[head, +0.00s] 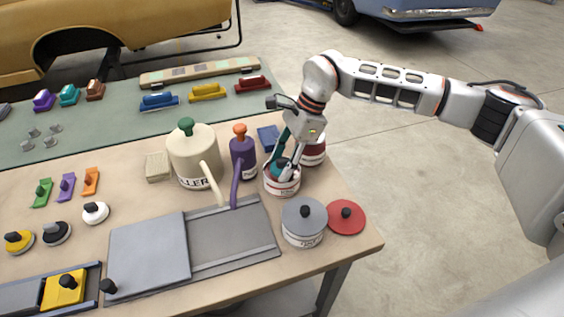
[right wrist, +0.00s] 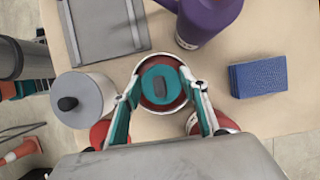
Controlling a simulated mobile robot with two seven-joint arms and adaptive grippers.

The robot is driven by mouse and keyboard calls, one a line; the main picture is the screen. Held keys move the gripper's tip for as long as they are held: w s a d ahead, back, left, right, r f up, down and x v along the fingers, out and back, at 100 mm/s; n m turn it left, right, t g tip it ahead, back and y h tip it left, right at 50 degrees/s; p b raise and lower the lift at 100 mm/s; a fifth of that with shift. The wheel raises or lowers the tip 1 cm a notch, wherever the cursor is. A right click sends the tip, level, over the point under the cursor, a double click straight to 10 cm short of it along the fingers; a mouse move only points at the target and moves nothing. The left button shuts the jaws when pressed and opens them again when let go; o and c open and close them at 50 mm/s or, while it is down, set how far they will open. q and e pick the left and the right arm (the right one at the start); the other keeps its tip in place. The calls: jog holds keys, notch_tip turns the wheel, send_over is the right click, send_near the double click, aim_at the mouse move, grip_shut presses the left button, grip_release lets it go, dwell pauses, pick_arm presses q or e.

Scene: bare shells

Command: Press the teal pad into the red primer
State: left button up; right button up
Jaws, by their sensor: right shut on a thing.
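The teal pad (right wrist: 155,76) is a round disc with a dark knob. In the right wrist view it lies between the two fingers of my right gripper (right wrist: 161,75), inside the rim of an open can. In the head view this can, the red primer (head: 282,184), is white with a red band and stands near the table's right side. My right gripper (head: 285,167) points down at its mouth and is shut on the pad, which it partly hides. How deep the pad sits in the can is hidden. My left gripper is not in view.
A grey-lidded can (head: 303,222) and a red lid (head: 346,217) stand in front. A purple jug (head: 243,158) and a cream jug (head: 192,160) are to the left. A blue block (head: 268,138) and another red-banded can (head: 313,152) are close behind. A grey tray (head: 235,238) lies in front.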

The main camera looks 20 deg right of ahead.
aim_at(277, 161)
dwell(0.5)
jog(key=shift+r+p, duration=1.55)
jog(key=shift+r, duration=1.95)
jog(key=shift+s, duration=0.1)
